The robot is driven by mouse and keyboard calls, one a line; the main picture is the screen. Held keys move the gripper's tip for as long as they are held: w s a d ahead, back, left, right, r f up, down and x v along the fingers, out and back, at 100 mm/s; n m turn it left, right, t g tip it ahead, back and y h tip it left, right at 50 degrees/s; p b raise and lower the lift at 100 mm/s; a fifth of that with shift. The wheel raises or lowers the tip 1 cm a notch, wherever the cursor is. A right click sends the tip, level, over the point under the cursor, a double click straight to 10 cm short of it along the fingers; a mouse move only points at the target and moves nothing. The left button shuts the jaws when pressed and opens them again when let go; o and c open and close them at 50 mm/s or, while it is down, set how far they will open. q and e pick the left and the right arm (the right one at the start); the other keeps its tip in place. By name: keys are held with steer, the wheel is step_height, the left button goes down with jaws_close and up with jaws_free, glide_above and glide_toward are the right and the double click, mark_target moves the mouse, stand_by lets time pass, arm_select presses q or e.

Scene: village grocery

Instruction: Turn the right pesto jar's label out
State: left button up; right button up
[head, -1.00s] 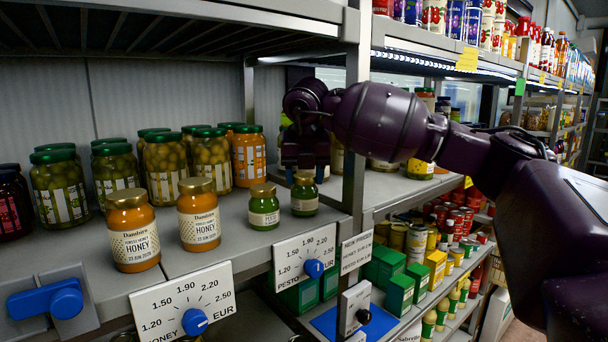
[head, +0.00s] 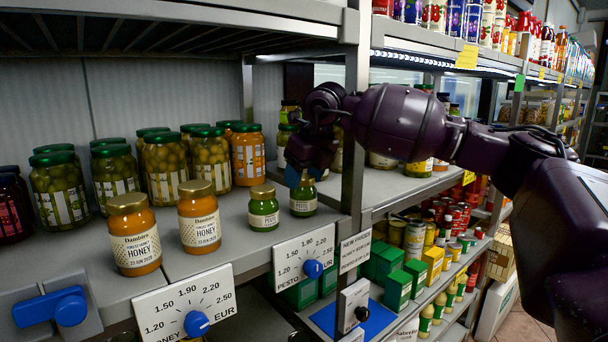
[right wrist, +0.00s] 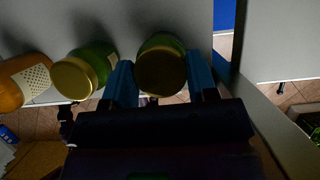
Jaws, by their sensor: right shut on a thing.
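The right pesto jar (head: 303,203), small and green, stands upright on the shelf by the metal post. In the right wrist view the jar's gold lid (right wrist: 160,75) sits between the two blue fingers. The left pesto jar (head: 263,209) stands just to its left, its pale label facing out. My left gripper is not in view.
Two honey jars (head: 134,236) stand further left, labels out. Taller green-lidded jars (head: 164,168) line the back. The metal post (head: 355,120) is close on the right. A pesto price dial (head: 303,258) sits below the shelf edge.

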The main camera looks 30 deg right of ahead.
steer(key=shift+f, duration=0.1)
steer(key=o, duration=1.3)
steer(key=shift+o, duration=1.1)
arm_select(q)
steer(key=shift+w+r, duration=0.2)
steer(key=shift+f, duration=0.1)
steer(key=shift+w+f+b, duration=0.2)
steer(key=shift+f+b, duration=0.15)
steer(key=shift+b, duration=0.35)
arm_select(e)
steer(key=v, duration=1.1)
steer(key=shift+f, duration=0.1)
